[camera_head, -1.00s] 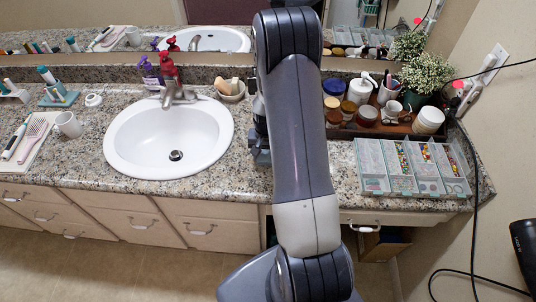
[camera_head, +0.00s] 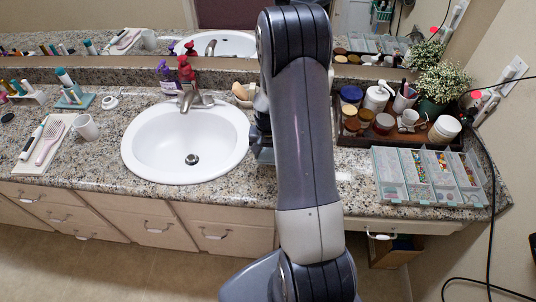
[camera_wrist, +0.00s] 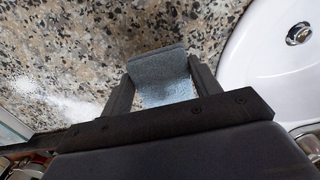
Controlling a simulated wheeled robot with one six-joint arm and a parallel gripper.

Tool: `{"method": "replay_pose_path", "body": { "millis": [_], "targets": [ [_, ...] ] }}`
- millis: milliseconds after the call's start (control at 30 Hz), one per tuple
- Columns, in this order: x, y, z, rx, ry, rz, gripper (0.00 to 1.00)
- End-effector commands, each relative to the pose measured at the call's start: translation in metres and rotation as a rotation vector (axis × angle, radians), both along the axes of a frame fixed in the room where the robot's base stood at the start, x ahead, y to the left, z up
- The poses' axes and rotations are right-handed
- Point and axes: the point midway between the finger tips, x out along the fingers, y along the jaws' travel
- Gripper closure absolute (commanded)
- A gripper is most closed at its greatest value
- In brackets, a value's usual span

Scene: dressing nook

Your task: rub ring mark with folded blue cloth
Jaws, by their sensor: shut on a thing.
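The folded blue cloth (camera_wrist: 162,78) is pinched between the two fingers of my gripper (camera_wrist: 160,92) in the wrist view. It shows grey-blue, above the speckled granite counter; I cannot tell whether it touches. In the head view my gripper (camera_head: 262,148) is just right of the sink, mostly hidden behind my arm, and the cloth cannot be made out. A pale whitish patch (camera_wrist: 68,105) lies on the counter left of the gripper in the wrist view. I cannot tell whether it is the ring mark or glare; no clear ring outline shows.
The sink (camera_head: 135,150) is close on the gripper's left. A wooden tray of jars (camera_head: 352,139) and a compartmented clear organizer (camera_head: 385,180) stand to the right. Counter between sink and organizer is largely clear.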

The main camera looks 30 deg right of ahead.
Motion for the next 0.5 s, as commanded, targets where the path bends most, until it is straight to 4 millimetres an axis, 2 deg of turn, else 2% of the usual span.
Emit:
{"method": "replay_pose_path", "body": {
  "millis": [33,300,500],
  "targets": [
    [0.0,0.0,0.008,-0.001,-0.001,0.001,0.62],
    [0.0,0.001,0.032,-0.001,-0.001,0.003,0.62],
    [-0.001,0.002,0.043,-0.001,-0.001,0.004,0.62]
  ]
}}
